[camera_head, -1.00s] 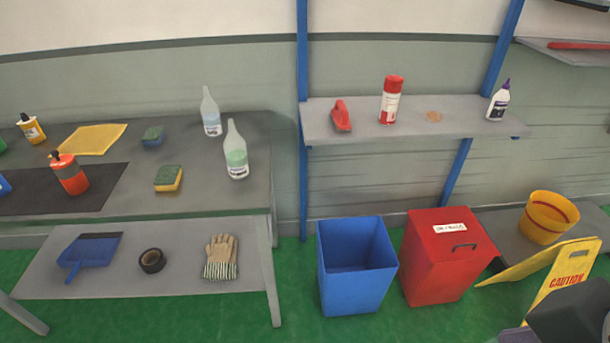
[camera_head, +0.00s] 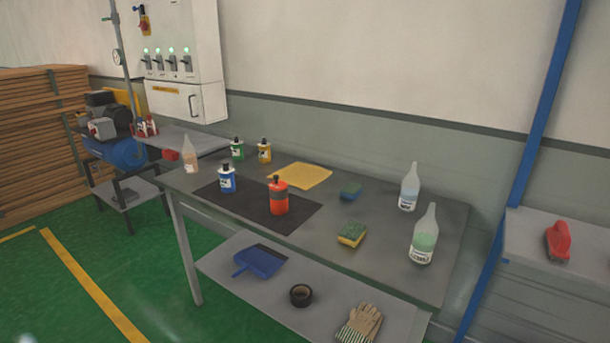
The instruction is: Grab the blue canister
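A small blue canister (camera_head: 227,180) with a black cap and a white label stands upright on the grey table (camera_head: 390,262). It is at the left edge of a black mat (camera_head: 245,212). A larger red canister (camera_head: 278,196) with a dark band stands to its right on the mat. Neither of my grippers shows in the head view.
Green (camera_head: 237,149) and yellow (camera_head: 264,151) canisters and a clear bottle (camera_head: 190,155) stand behind. A yellow cloth (camera_head: 303,175), sponges (camera_head: 352,234) and two bottles (camera_head: 424,236) occupy the right. A lower shelf (camera_head: 330,295) juts out. Green floor (camera_head: 100,260) is open in front.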

